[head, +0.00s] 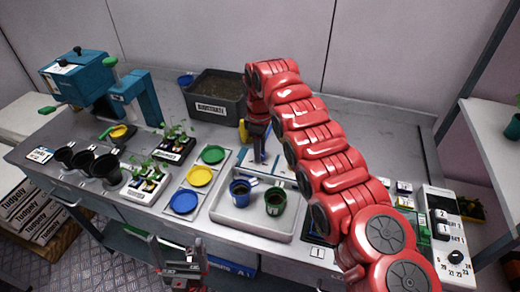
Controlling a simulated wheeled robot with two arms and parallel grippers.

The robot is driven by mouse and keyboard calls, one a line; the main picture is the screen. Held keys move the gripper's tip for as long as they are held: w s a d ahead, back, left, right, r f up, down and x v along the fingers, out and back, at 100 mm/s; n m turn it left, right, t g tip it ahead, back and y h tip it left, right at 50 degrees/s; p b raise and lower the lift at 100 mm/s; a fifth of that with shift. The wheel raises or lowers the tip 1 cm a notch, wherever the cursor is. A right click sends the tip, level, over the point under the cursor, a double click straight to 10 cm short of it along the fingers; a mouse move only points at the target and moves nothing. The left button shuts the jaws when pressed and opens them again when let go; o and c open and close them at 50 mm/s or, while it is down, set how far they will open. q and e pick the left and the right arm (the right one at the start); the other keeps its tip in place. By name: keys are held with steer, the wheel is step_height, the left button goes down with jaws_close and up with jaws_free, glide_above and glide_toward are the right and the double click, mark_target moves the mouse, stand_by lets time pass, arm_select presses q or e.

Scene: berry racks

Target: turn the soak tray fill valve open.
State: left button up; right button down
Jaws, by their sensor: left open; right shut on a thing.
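The white soak tray (232,222) sits on the bench with a blue pot (240,192) and a green pot (275,201) in it. My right arm reaches over the bench, and my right gripper (258,152) points down just behind the tray. It is shut on what looks like the fill valve's handle; the fingers and arm hide most of the valve, so its turn position cannot be told. A small yellow part shows beside this gripper. My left gripper (180,268) is open and empty, low in front of the bench's front edge.
A dark substrate bin (215,98) stands behind the tray. Yellow, green and blue discs (183,201), seedling trays (147,186), black pots (107,168) and a teal machine (85,78) stand left. A white control box (446,235) is at the right. A shelf post rises far right.

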stand_by(0.5)
steer(key=shift+c, duration=2.3)
jaws_free()
steer(key=shift+r, duration=0.15)
steer(key=shift+r, duration=0.35)
step_height(320, 180, up, 5)
steer(key=shift+a+f+p, duration=0.1)
steer(key=shift+a+p, duration=0.05)
steer(key=shift+p, duration=0.45)
step_height(320, 180, up, 12)
steer(key=p, duration=1.1)
steer(key=shift+f, duration=0.15)
steer(key=shift+f, duration=0.1)
